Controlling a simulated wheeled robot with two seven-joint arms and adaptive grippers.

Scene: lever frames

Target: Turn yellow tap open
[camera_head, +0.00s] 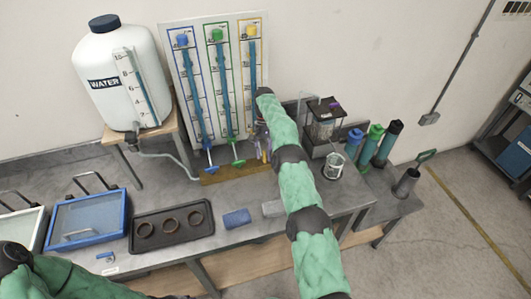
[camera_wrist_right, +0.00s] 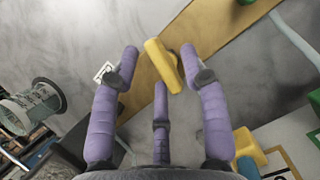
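The yellow tap (camera_wrist_right: 163,66) shows as a yellow bar handle in the right wrist view. It lies at a slant between the tips of my right gripper (camera_wrist_right: 160,62). The purple fingers are spread, with gaps to the handle on both sides. A third finger is below it. In the head view my right gripper (camera_head: 263,143) is at the foot of the yellow-marked tube (camera_head: 251,75), and my arm and fingers largely hide the tap there. My left arm enters at the lower left; its gripper is out of the picture.
The blue tap (camera_head: 210,170) and green tap (camera_head: 238,163) stand to the left of my right gripper. A water tank (camera_head: 115,95) is further left. A clear-sided device (camera_head: 322,125) and a wire-mesh beaker (camera_head: 333,166) stand close on the right. A blue cylinder (camera_head: 237,218) lies in front.

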